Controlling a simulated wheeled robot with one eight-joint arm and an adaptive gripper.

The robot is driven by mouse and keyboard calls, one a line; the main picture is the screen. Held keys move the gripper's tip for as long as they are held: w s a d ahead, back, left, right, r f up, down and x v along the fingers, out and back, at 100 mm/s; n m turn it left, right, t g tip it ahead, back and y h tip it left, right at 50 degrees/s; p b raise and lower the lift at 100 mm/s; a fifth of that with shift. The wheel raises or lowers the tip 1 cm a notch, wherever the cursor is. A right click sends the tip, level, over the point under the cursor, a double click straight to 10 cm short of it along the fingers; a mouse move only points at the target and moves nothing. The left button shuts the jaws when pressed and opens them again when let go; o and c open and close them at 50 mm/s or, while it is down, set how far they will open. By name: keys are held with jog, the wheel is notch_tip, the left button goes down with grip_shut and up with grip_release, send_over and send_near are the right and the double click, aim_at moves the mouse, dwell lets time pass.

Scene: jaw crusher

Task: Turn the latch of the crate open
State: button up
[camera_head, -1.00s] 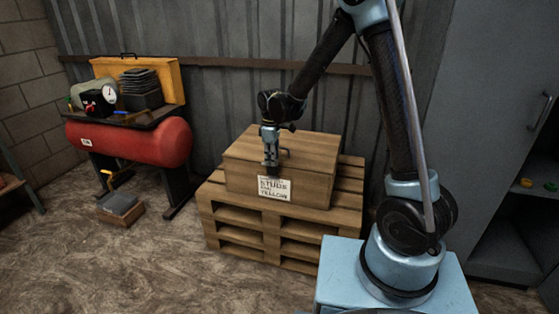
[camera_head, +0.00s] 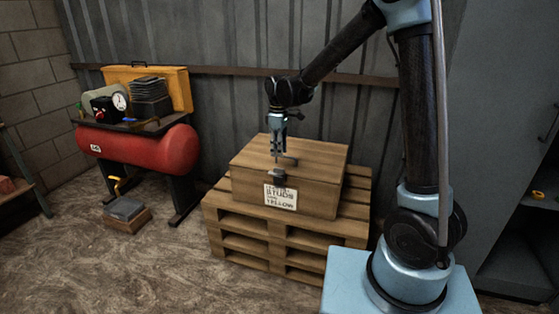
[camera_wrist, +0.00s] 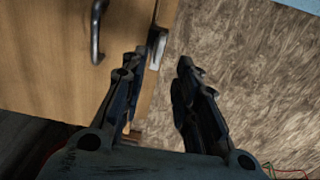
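The wooden crate (camera_head: 315,192) sits lid down on a pallet, with a paper label on its front. A small dark metal latch (camera_head: 277,176) is at the top front edge of the crate; in the wrist view the latch (camera_wrist: 157,48) shows at the crate's edge, near the left fingertip. A bent metal handle (camera_wrist: 97,32) is on the lid. My gripper (camera_head: 278,155) points down just above the latch. In the wrist view my gripper (camera_wrist: 163,62) has its fingers apart with nothing between them. Whether a finger touches the latch cannot be told.
The pallet stack (camera_head: 237,222) stands on the floor beneath the crate. A red compressor tank (camera_head: 145,149) with several items on top is at the left. The corrugated wall (camera_head: 230,110) is close behind. A grey cabinet (camera_head: 505,150) stands at the right.

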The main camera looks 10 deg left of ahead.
jog(key=shift+r, duration=1.6)
jog(key=s+d+r+m, duration=0.2)
jog(key=d+m, duration=0.1)
jog(key=d, duration=0.6)
jog(key=s+d+r+m, duration=0.2)
jog(key=d, duration=0.7)
jog(key=s+d+r+m, duration=0.2)
jog(key=d+m, duration=0.1)
jog(key=d, duration=0.6)
jog(key=s+d+f+m+t, duration=0.1)
jog(key=s+d+f+m, duration=0.3)
jog(key=s+d, duration=0.4)
jog(key=s+d+f+m+t, duration=0.1)
jog(key=s+d+f+m, duration=0.4)
jog(key=s+d, duration=0.3)
jog(key=shift+s+d, duration=0.3)
jog(key=shift+s, duration=0.1)
